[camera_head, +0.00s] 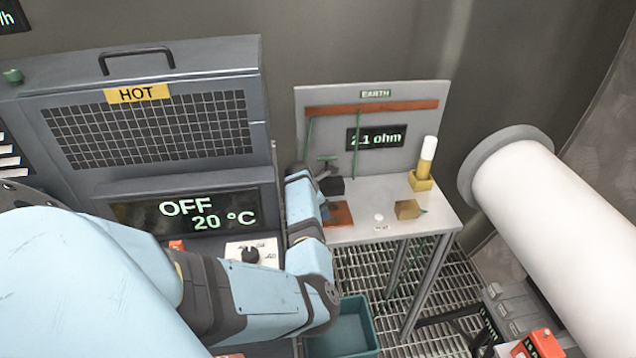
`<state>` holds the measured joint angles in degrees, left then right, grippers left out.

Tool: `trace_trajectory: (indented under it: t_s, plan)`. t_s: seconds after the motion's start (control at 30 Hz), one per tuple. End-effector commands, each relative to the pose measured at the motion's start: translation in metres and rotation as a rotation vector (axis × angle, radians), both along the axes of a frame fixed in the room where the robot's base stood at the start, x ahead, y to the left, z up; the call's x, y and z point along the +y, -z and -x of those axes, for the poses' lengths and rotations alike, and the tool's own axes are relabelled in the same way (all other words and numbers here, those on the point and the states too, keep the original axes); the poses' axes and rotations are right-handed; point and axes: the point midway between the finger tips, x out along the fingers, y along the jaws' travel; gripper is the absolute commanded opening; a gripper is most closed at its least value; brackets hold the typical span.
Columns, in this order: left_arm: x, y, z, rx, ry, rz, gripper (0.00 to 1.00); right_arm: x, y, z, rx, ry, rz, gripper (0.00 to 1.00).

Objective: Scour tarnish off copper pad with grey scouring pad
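The copper pad (339,213) is an orange-brown plate lying flat at the left front of the small grey bench. Its left part is hidden behind my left arm's wrist. My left gripper (325,211) is at the pad's left edge, mostly hidden by the wrist. I cannot tell whether its fingers are open or shut, or whether they touch the pad. I cannot make out a grey scouring pad; it may be hidden behind the wrist. My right gripper is not in view.
The bench (447,216) has a back panel with a copper bar (385,106) and a "2.1 ohm" display (374,138). A dark clamp (331,186), a tan block (408,209) and a yellow-and-white cylinder (427,157) stand on it. A teal bin (352,331) is below. A large white pipe (560,215) is right.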

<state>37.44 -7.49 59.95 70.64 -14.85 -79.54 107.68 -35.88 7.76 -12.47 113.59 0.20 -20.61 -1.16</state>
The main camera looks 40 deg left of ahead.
Motion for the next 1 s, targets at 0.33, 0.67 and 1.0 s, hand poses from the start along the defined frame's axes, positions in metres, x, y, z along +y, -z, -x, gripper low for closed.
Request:
trace_trajectory:
  t_s: [0.33,0.67,1.0]
  plan:
    - [0.0,-0.001,0.0,0.0,0.0,0.0,0.38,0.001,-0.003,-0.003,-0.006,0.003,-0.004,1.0]
    - [0.0,0.004,0.0,0.0,0.0,0.0,0.38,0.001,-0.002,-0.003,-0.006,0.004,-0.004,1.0]
    - [0.0,0.011,0.0,0.0,0.0,-0.001,0.38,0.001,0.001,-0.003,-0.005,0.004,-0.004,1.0]
